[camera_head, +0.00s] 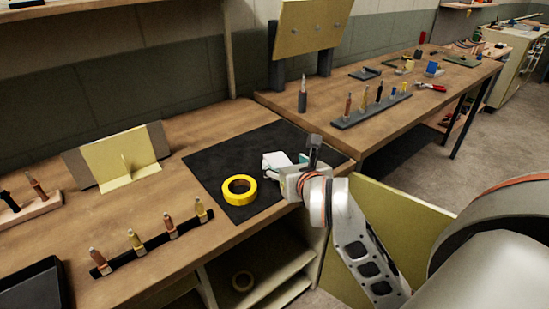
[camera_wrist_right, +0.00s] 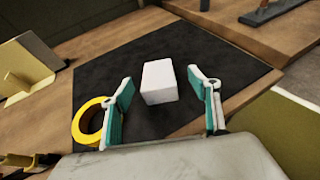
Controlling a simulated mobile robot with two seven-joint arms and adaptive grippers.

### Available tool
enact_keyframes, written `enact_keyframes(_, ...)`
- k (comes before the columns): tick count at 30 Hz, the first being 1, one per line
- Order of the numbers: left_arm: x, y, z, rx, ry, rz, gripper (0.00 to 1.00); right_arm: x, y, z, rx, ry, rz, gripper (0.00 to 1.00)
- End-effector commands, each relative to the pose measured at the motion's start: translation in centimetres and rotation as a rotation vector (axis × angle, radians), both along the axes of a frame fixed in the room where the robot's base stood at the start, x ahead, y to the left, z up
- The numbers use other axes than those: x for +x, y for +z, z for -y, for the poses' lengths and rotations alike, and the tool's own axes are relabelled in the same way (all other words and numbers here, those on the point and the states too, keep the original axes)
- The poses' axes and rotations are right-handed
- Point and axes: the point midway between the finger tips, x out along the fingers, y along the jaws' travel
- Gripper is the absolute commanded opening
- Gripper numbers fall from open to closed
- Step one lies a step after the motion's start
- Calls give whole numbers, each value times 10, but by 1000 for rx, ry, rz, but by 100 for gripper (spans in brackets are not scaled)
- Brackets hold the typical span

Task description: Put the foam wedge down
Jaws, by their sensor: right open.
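The foam wedge (camera_wrist_right: 160,82) is a white block on the black mat (camera_wrist_right: 92,86) in the right wrist view. It sits between the spread fingers of my right gripper (camera_wrist_right: 161,78), with a gap on each side. In the head view my right gripper (camera_head: 282,163) is over the right part of the mat (camera_head: 215,166), close to the bench's front edge. The wedge is largely or wholly hidden by the gripper there. The right gripper is open, with teal pads facing inward. My left gripper is in neither view.
A yellow tape roll (camera_head: 239,189) lies on the mat, left of the gripper. A yellow angled panel (camera_head: 122,158) stands further left. A black strip with several copper and brass pieces (camera_head: 169,226) lies at the front. A second bench (camera_head: 380,123) stands behind right.

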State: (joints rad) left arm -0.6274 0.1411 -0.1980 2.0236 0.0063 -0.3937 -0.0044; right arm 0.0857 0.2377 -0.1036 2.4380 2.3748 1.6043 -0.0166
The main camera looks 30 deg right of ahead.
Motion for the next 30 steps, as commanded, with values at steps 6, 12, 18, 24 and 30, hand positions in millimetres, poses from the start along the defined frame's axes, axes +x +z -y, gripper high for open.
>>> enact_keyframes(6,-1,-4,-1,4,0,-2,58,19,-10,6,-1,-1,-1,61)
enact_keyframes(12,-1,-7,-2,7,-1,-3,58,40,-21,9,0,-2,-2,61)
enact_keyframes(18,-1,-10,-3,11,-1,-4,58,63,-31,15,-1,-1,-1,61)
enact_keyframes(24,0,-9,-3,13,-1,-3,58,68,-32,17,1,-1,0,61)
enact_keyframes(30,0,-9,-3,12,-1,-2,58,68,-31,16,0,-1,0,40)
